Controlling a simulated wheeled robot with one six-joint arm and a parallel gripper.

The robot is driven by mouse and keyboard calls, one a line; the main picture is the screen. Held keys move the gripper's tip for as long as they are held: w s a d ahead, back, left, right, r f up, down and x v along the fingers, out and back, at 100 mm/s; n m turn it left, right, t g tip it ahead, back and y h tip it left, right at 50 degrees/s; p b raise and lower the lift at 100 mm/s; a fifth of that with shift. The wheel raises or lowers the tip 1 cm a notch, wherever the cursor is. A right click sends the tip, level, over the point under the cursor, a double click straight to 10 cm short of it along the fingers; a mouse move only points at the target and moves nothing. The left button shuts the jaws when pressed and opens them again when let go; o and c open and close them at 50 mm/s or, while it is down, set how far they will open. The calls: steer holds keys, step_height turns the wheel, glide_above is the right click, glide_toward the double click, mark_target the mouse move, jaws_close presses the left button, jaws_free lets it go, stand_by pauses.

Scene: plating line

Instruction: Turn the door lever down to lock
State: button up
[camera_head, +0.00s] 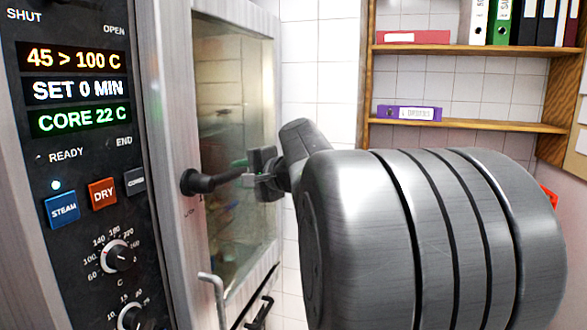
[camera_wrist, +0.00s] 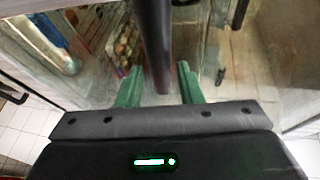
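The dark door lever (camera_head: 205,182) sticks out from the steel door frame of the oven. It points right, nearly level and tilted slightly up toward its tip. My gripper (camera_head: 250,172) is at the free end of the lever, which it partly hides in the head view. In the wrist view the lever (camera_wrist: 155,45) runs down between the two green fingers of my gripper (camera_wrist: 159,70). A gap shows on both sides of the lever, so the fingers are open around it and not clamped. The oven door (camera_head: 235,130) has a large glass pane and looks closed.
The control panel (camera_head: 85,150) stands left of the door, with lit displays, buttons and knobs. A pale bent handle (camera_head: 212,285) is below the lever. Wooden shelves (camera_head: 470,125) with binders are on the back wall at right.

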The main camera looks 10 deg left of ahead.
mark_target(230, 174)
steer(key=p+x, duration=0.1)
steer(key=x, duration=0.4)
steer(key=shift+w+a, duration=0.1)
steer(key=shift+a, duration=0.05)
jaws_close()
